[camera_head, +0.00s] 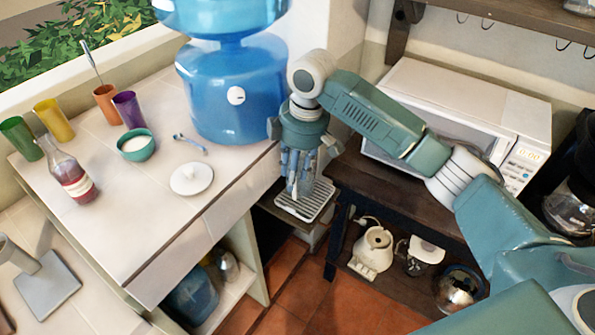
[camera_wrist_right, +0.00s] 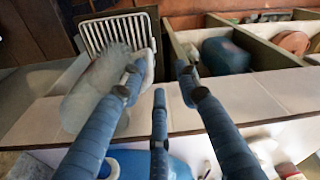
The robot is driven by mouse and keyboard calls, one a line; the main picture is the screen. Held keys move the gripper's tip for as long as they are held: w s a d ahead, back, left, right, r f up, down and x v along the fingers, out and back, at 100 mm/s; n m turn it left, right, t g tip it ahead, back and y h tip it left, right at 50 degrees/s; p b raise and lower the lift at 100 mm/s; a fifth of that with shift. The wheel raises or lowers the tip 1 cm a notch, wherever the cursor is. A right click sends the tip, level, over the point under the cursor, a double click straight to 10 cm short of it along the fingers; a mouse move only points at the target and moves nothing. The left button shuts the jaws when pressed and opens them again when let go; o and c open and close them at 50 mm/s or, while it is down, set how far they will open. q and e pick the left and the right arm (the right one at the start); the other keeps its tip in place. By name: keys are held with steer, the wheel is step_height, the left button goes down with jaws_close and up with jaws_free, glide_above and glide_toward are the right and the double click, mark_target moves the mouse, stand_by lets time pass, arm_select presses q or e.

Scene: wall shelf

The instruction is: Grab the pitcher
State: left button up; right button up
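A clear, see-through pitcher (camera_wrist_right: 98,90) shows at the left of the right wrist view, with a pale handle on its right side. It overlaps a slatted drip tray (camera_wrist_right: 118,32) and the tiled counter edge. My right gripper (camera_wrist_right: 158,82) has its fingers spread. Its left finger overlaps the pitcher's right side near the handle; I cannot tell whether they touch. In the head view my right gripper (camera_head: 298,178) points down above the drip tray (camera_head: 309,206), beside the blue water dispenser (camera_head: 236,95). There its fingers largely hide the pitcher. My left gripper is not in view.
A white microwave (camera_head: 470,105) stands at the right. A lower shelf holds a white appliance (camera_head: 373,250) and a round pot (camera_head: 460,287).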

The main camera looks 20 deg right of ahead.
step_height(320, 180, up, 3)
steer(key=w+d, duration=0.1)
steer(key=d, duration=0.1)
steer(key=p, duration=0.4)
glide_above(294, 197)
steer(key=f, duration=0.8)
steer(key=shift+w+d+f, duration=0.15)
steer(key=shift+d+f, duration=0.05)
steer(key=shift+f, duration=0.05)
steer(key=shift+w+a+f, duration=0.1)
steer(key=shift+w+f, duration=0.05)
steer(key=shift+f, duration=0.5)
jaws_close()
steer(key=shift+r, duration=0.1)
